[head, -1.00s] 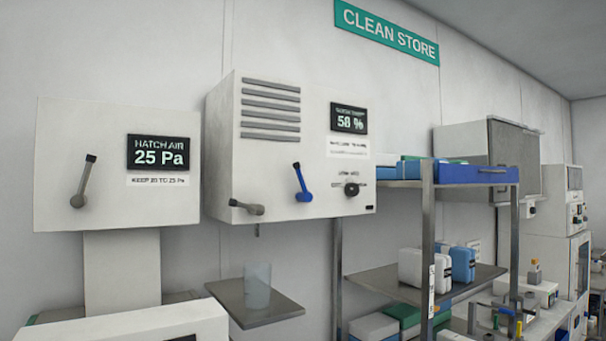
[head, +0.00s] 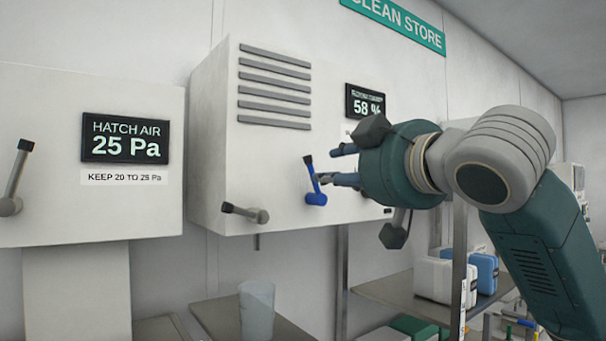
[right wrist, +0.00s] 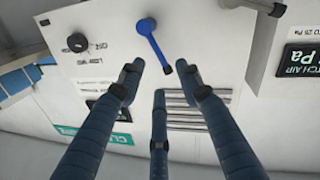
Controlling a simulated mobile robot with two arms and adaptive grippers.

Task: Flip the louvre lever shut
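The louvre cabinet (head: 215,140) is a white wall unit with grey slats (head: 275,88). A blue lever (head: 314,186) on its front points up and slightly left, with a dark tip. A grey lever (head: 246,213) to its left lies nearly flat, dark end to the left. My right gripper (head: 335,165) is beside the blue lever, coming from the right. In the right wrist view, upside down, its three fingers (right wrist: 157,82) are spread and empty. The blue lever (right wrist: 153,43) shows just beyond the fingertips; contact is not visible. My left gripper is out of view.
A hatch air box (head: 60,205) with its own grey lever and a 25 Pa display stands at the left. A clear beaker (head: 257,308) sits on a low shelf below the cabinet. A dark knob (right wrist: 78,43) is near the blue lever. Shelves stand at the right.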

